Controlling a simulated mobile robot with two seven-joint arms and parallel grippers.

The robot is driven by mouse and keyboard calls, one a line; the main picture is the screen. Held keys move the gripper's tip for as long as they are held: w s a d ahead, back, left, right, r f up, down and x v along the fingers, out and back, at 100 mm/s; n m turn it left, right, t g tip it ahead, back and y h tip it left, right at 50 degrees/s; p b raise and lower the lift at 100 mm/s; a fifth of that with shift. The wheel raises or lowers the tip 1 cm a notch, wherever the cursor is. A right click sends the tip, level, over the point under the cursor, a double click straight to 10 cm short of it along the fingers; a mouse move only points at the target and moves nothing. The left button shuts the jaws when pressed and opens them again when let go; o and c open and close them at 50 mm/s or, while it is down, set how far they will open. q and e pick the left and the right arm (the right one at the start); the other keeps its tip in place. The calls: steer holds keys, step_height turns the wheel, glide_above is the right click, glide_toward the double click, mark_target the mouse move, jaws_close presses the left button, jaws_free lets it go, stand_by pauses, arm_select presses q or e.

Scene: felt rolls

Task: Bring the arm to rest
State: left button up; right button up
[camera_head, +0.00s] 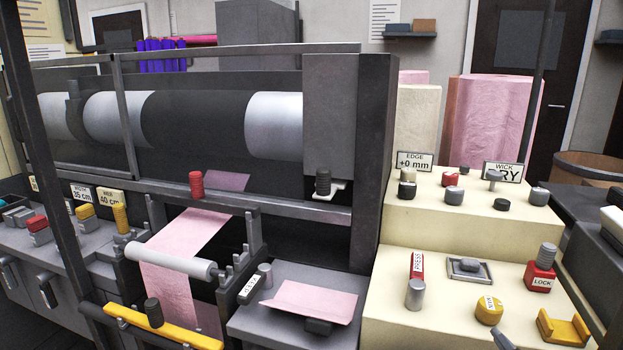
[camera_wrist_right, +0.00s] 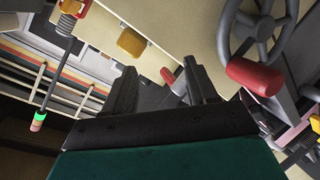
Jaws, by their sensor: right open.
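My right gripper (camera_wrist_right: 160,68) shows in the right wrist view, with its two dark fingers spread apart. I see nothing held between them. A small red-tipped part (camera_wrist_right: 167,75) shows in the gap beyond the fingers; I cannot tell its distance. A handwheel with a red grip (camera_wrist_right: 256,77) is at the upper right of that view, to the right of the fingers. A yellow block (camera_wrist_right: 131,42) on a cream surface is at the upper left. I make out neither gripper in the head view.
In the head view, a roller machine (camera_head: 275,125) fills the left and middle. A pink sheet (camera_head: 168,275) runs down its front. A pink piece (camera_head: 303,301) lies on a grey ledge. Cream stepped consoles (camera_head: 455,220) with knobs stand at right. A yellow bar (camera_head: 160,327) crosses low in front.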

steer(key=s+a+f+m+g+y, duration=0.25)
steer(key=s+f+g, duration=0.3)
steer(key=s, duration=0.45)
steer(key=s+a+f+m+g+y, duration=0.1)
steer(key=s+a+f+m+g, duration=0.2)
steer(key=s+f+g, duration=0.35)
arm_select(q)
steer(key=shift+y, duration=0.4)
steer(key=a+r+p, duration=0.1)
steer(key=p, duration=0.2)
steer(key=s+a+r+p, duration=0.1)
steer(key=r+p, duration=0.1)
steer(key=p, duration=0.1)
steer(key=shift+s+a+r, duration=0.1)
steer(key=shift+s, duration=0.05)
arm_select(e)
steer(key=w+a+f+t+y, duration=0.1)
steer(key=w+a+f+t, duration=0.1)
steer(key=w+t, duration=0.3)
steer(key=f+t, duration=0.1)
steer(key=t, duration=0.2)
steer(key=shift+a+f+t, duration=0.15)
steer(key=shift+f+t, duration=0.05)
steer(key=shift+t, duration=0.1)
arm_select(q)
steer(key=shift+s, duration=0.1)
arm_select(e)
steer(key=shift+n, duration=0.25)
